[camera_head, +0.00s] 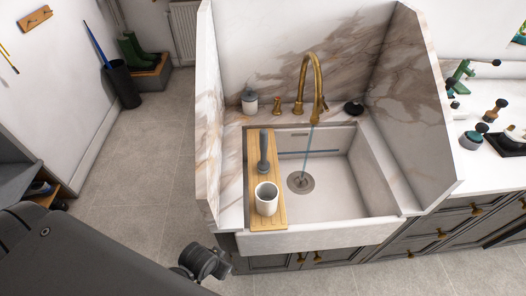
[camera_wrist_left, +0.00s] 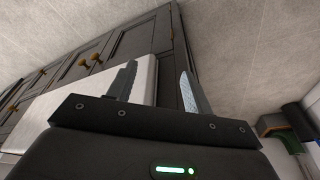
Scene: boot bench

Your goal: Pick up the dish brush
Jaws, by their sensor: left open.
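A grey long-handled object (camera_head: 263,150), which looks like the dish brush, is on the wooden board (camera_head: 253,208) across the left part of the sink. A white cup (camera_head: 266,198) is just in front of it, and I cannot tell whether they touch. My left gripper (camera_wrist_left: 157,82) is open and empty in the left wrist view, with cabinet fronts and floor beyond its fingers. In the head view a dark part of my left arm is low, left of the sink front and well away from the brush. My right gripper is not in view.
Water runs from the brass faucet (camera_head: 313,85) into the sink (camera_head: 355,190). A soap jar (camera_head: 250,103) and a black round item (camera_head: 353,108) are behind the basin. Marble panels wall the sink at left, back and right. The floor at left is open.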

